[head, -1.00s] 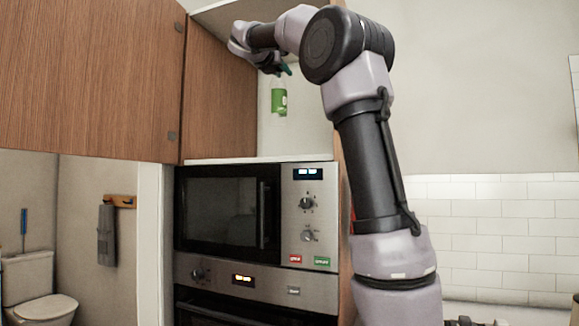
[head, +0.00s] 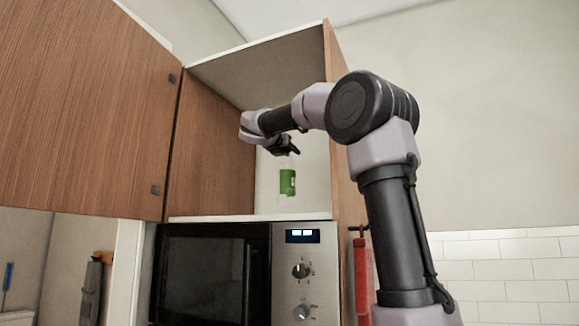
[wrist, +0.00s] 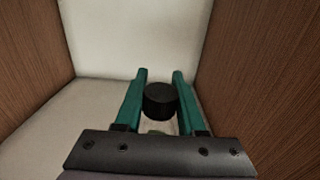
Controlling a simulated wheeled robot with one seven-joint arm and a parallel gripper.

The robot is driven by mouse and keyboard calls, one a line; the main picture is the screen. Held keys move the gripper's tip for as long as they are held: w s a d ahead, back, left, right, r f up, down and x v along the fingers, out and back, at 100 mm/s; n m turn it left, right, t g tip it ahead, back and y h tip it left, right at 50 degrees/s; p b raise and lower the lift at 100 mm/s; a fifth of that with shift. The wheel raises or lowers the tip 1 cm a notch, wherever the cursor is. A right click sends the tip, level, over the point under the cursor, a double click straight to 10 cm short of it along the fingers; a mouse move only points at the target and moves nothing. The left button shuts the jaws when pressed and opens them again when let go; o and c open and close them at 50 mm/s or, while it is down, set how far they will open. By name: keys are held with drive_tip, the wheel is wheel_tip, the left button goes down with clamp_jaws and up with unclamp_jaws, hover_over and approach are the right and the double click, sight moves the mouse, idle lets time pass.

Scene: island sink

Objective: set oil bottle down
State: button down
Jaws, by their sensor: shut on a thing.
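The oil bottle (head: 287,182) is pale with a green label and hangs upright below my gripper (head: 293,150), inside the open cupboard above the microwave. In the wrist view its black cap (wrist: 159,100) sits between the two teal fingers of my gripper (wrist: 159,88), which is shut on it. The bottle's body is mostly hidden under the cap there. In the head view the bottle's lower end appears a little above the cupboard floor (head: 240,217); I cannot tell whether it touches.
Wooden cupboard walls (head: 213,150) stand close on both sides of my gripper. The cupboard door (head: 90,110) is open at left. A microwave (head: 205,275) is below, and a red fire extinguisher (head: 363,275) hangs to its right. The cupboard floor around the bottle looks clear.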

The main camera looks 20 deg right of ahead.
sight(290, 161)
drive_tip(key=shift+f, duration=1.75)
drive_tip(key=c, duration=0.5)
unclamp_jaws()
drive_tip(key=shift+a+f, duration=0.1)
drive_tip(key=shift+f, duration=0.05)
drive_tip(key=v, duration=1.2)
drive_tip(key=shift+r, duration=0.2)
